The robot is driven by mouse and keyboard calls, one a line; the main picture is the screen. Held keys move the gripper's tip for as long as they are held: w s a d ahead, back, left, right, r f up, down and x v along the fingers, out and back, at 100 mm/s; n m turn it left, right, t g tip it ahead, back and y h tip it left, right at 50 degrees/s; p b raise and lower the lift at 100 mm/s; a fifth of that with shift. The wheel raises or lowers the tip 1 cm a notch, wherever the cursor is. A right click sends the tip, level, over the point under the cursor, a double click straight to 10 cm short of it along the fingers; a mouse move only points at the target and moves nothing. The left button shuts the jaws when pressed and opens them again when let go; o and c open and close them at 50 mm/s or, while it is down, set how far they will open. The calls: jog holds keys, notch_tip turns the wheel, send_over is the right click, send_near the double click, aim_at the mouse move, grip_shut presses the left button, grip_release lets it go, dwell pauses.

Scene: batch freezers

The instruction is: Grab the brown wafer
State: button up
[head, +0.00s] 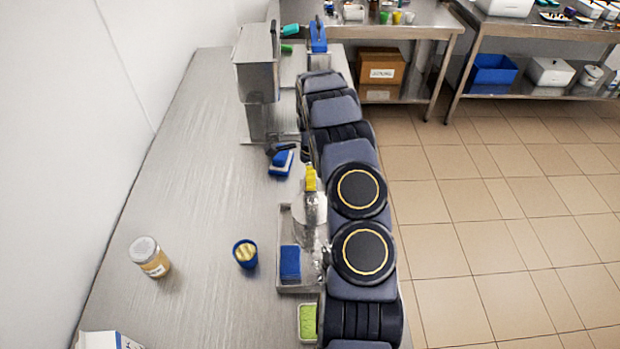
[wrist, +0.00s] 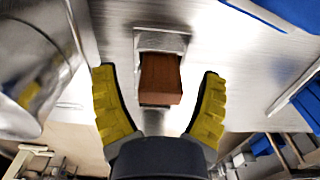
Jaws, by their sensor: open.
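The brown wafer (wrist: 160,80) is a small reddish-brown block in the middle of the wrist view. It sits at a small silver metal holder (wrist: 162,40) on a brushed metal surface. My gripper (wrist: 158,72) is open, with one yellow ribbed finger on each side of the wafer and a clear gap on both sides. I cannot tell how far the wafer is below the fingertips. In the head view I cannot make out the wafer, and my dark arm links cover part of the counter's right side.
A large metal cylinder (wrist: 30,65) is close on the left in the wrist view. Blue items lie at its right. In the head view, a jar (head: 150,257) and a blue cup (head: 245,254) stand on the steel counter (head: 190,180), whose left part is mostly clear.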

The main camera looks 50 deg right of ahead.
jog(key=shift+f, duration=0.25)
jog(key=shift+c, duration=0.4)
jog(key=c, duration=0.9)
jog(key=shift+r, duration=0.1)
jog(key=shift+c, duration=0.2)
